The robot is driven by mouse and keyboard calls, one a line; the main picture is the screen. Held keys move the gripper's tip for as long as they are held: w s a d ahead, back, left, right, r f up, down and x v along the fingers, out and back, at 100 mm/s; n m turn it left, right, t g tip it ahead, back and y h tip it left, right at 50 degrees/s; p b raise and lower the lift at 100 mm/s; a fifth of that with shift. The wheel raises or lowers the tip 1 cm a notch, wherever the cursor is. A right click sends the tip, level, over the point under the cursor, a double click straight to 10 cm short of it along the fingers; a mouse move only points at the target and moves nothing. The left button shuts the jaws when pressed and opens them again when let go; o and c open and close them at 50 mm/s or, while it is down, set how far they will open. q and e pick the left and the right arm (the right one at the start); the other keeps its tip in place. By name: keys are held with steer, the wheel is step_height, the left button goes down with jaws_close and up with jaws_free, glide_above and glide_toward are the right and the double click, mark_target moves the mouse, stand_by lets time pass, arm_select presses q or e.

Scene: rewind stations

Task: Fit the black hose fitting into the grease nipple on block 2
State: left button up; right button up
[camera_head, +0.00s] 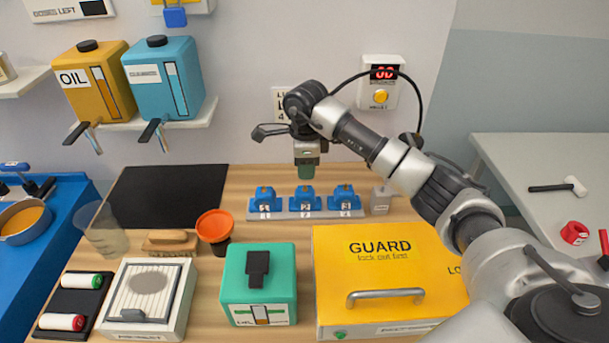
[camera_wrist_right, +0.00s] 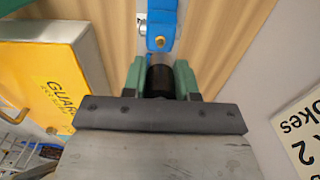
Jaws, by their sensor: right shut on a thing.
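Three blue blocks stand in a row on a pale strip at the back of the bench; block 2 (camera_head: 304,198) is the middle one. My right gripper (camera_head: 307,173) points down above and slightly behind block 2, with green fingertips. In the right wrist view it is shut on the black hose fitting (camera_wrist_right: 160,82), a dark cylinder between the green fingers. A blue block (camera_wrist_right: 162,22) with a small brass-coloured nipple (camera_wrist_right: 159,42) lies just ahead of the fitting. The fitting looks apart from the nipple, but the depth between them is unclear. My left gripper is out of view.
Block 1 (camera_head: 265,200) and block 3 (camera_head: 344,199) flank block 2 closely. A yellow guard box (camera_head: 390,275) and a green box (camera_head: 259,277) stand in front. A wall counter (camera_head: 381,85) reads 00. A thin black hose arcs beside my arm.

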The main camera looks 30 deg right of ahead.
mark_target(305, 185)
steer(key=shift+w+a+f, duration=0.1)
steer(key=shift+f, duration=0.1)
step_height(305, 185, down, 3)
steer(key=shift+f+p, duration=0.1)
steer(key=shift+p, duration=0.5)
steer(key=shift+f, duration=0.3)
steer(key=shift+f, duration=0.25)
steer(key=o, duration=1)
steer(key=shift+r, duration=0.1)
steer(key=shift+c, duration=0.2)
